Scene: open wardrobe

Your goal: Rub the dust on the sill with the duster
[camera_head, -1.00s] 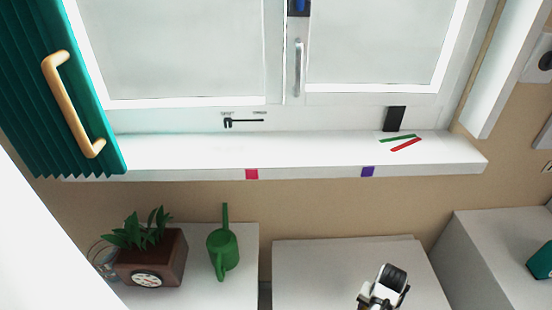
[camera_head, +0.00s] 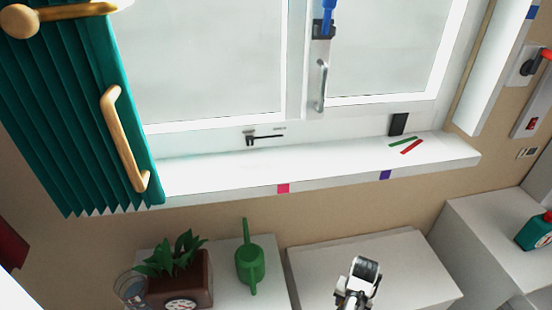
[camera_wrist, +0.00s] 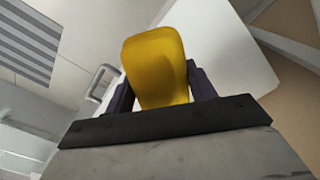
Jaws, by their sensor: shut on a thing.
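The white sill (camera_head: 320,172) runs under the window in the head view, with a pink mark and a purple mark on its front edge. A green strip (camera_head: 403,142) and a red strip (camera_head: 412,146) lie near its right end. I cannot make out dust on it. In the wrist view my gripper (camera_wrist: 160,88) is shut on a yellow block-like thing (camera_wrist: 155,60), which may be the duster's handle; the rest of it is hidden. In the head view a white and black part of my arm shows at the bottom, below and apart from the sill; the fingers are not visible there.
A teal pleated blind (camera_head: 70,120) with wooden handles covers the sill's left end. A black block (camera_head: 398,124) stands at the sill's back right. Below are a potted plant (camera_head: 180,275), a green watering can (camera_head: 250,265) and a bare grey-white top (camera_head: 400,265). The middle sill is clear.

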